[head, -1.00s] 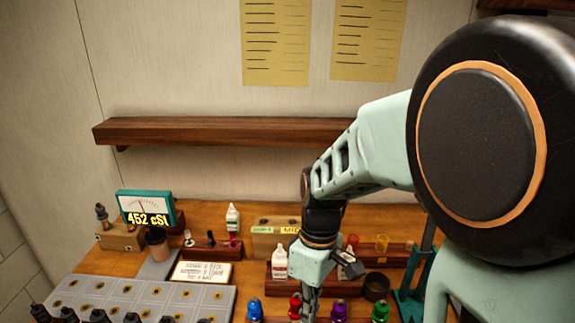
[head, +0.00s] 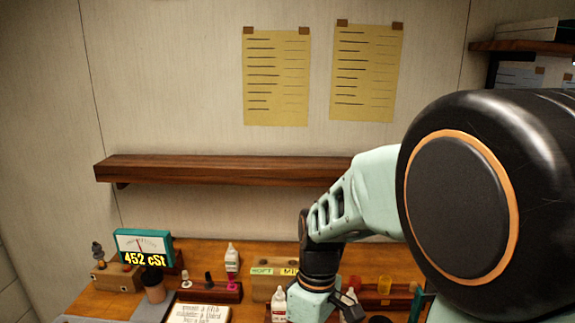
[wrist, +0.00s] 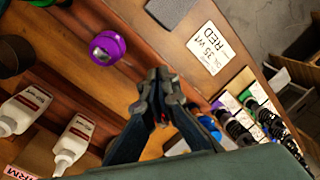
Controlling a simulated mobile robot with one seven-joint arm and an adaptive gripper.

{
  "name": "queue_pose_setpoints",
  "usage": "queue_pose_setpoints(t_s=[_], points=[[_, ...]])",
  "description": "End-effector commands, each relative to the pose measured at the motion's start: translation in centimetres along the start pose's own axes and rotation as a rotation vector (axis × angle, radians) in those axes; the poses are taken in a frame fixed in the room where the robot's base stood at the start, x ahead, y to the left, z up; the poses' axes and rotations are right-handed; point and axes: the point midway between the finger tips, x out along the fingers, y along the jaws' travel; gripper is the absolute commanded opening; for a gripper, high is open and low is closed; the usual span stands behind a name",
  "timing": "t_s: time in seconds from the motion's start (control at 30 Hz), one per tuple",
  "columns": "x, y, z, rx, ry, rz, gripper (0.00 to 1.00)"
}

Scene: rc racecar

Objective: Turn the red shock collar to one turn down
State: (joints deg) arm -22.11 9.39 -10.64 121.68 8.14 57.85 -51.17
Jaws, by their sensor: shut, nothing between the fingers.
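My gripper (wrist: 157,88) is shut and empty in the wrist view, its fingertips together over the wooden bench. A small patch of red shows just behind the fingers; I cannot tell whether it is the red shock collar. A row of dark coil-spring shocks (wrist: 238,130) stands at the right of the wrist view, with blue, purple and green parts. The red shock's collar cannot be made out there. In the head view the fingertips are below the frame, and so are the shocks. A card reading RED (wrist: 211,47) lies above the shocks in the wrist view.
A purple-capped piece (wrist: 107,47) stands left of the fingers. White bottles (wrist: 72,143) stand at the lower left. In the head view, a meter reading 452 cSt (head: 144,247) stands at the left, and a wooden shelf (head: 220,170) hangs above the bench.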

Motion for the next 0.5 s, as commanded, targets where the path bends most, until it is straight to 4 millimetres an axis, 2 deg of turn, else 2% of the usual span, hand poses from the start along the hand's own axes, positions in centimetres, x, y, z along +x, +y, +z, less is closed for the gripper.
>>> queue_pose_setpoints(t_s=[0.5], points=[[-0.06, 0.27, -0.69, -0.001, 0.005, 0.003, 0.00]])
